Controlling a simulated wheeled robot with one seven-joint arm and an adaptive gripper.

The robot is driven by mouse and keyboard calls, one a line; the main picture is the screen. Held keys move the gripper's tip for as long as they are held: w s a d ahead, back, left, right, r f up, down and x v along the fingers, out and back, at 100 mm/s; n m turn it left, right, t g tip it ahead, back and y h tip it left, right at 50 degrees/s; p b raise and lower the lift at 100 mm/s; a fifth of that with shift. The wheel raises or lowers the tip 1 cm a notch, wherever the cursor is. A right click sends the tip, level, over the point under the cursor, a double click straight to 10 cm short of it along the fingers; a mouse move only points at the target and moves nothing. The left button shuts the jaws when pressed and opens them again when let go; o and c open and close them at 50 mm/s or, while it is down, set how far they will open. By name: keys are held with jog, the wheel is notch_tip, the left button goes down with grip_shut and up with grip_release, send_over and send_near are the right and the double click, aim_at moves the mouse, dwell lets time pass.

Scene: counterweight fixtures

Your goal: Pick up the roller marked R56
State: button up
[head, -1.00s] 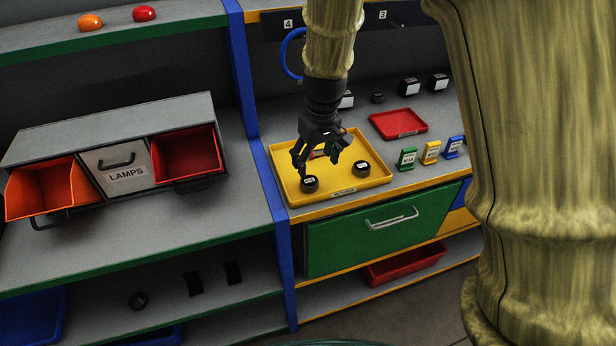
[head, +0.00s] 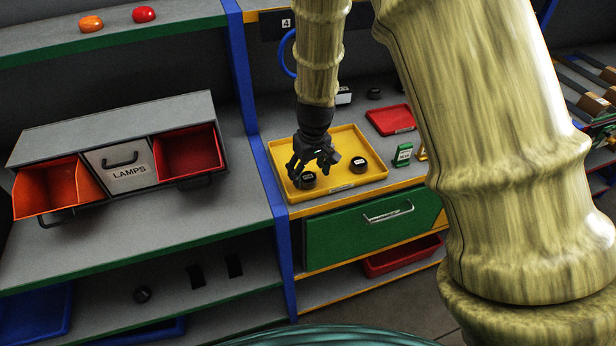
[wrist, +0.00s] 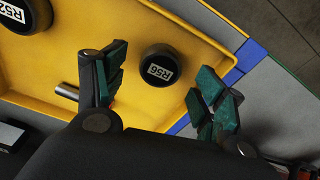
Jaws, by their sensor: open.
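The roller marked R56 (wrist: 160,68) is a short black cylinder with a white label, lying in the yellow tray. In the wrist view it sits between and just beyond the fingertips of my gripper (wrist: 152,85), which is open and empty. In the head view my gripper (head: 314,163) hangs over the left part of the yellow tray (head: 340,187), with the roller R56 (head: 306,180) under its left finger. A second black roller, marked R52 (wrist: 22,12), lies in the same tray; it also shows in the head view (head: 358,164), to the right of my gripper.
A metal pin (wrist: 66,91) lies in the tray near my left finger. A blue post (head: 265,160) stands just left of the tray. A red tray (head: 391,119) and a green label stand (head: 403,154) are to the right. A LAMPS bin unit (head: 125,165) stands on the left shelf.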

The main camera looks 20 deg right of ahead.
jog(key=shift+w+f+p, duration=0.15)
jog(key=shift+f+p, duration=0.15)
jog(key=shift+f, duration=0.85)
jog(key=c, duration=1.3)
jog(key=shift+c, duration=0.3)
jog(key=shift+r, duration=0.1)
